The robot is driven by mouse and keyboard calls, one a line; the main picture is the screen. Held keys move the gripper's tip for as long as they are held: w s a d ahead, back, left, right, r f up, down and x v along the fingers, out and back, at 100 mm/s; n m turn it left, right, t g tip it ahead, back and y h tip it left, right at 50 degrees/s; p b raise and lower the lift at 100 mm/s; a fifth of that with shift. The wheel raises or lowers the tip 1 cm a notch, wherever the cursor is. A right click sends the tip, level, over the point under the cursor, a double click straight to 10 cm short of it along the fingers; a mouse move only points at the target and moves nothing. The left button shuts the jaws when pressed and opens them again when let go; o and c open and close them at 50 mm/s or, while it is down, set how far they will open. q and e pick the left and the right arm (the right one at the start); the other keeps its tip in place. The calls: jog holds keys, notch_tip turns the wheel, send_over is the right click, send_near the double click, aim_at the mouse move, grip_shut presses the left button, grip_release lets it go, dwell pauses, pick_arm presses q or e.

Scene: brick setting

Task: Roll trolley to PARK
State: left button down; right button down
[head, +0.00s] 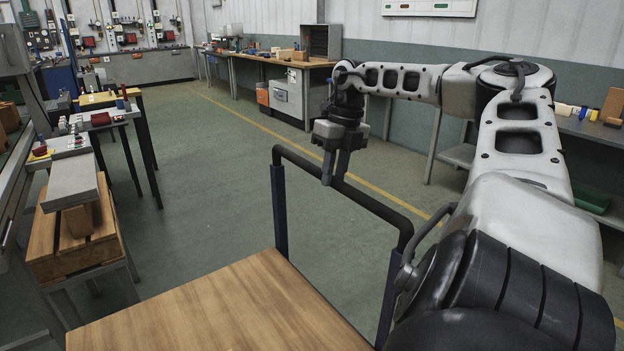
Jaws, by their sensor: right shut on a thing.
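The trolley has a wooden deck (215,310) in front of me and a dark push handle (375,205) on two uprights at its far side. My right arm reaches over from the right. My right gripper (334,175) points down and is shut on the handle bar, left of its middle. The trolley's wheels are hidden below the picture. No PARK marking shows in this view. My left gripper is not in view.
Open green floor (200,190) lies beyond the trolley, with a yellow line across it. Tables and a wooden crate (75,245) stand close on the left. A workbench (270,62) stands at the back wall. Shelving (590,130) runs along the right wall.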

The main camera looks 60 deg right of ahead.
jog(key=shift+s+d, duration=0.25)
jog(key=shift+d, duration=0.3)
jog(key=shift+s+d, duration=0.25)
jog(key=shift+d, duration=0.25)
jog(key=c, duration=1.3)
grip_release()
jog(key=shift+s+d, duration=0.1)
jog(key=shift+d, duration=0.05)
jog(key=shift+o, duration=0.2)
notch_tip(320, 180, up, 16)
jog(key=s+d+p, duration=0.1)
jog(key=d+p, duration=0.1)
jog(key=p, duration=0.1)
jog(key=shift+d+f, duration=0.15)
jog(key=shift+d, duration=0.2)
jog(key=shift+s, duration=0.15)
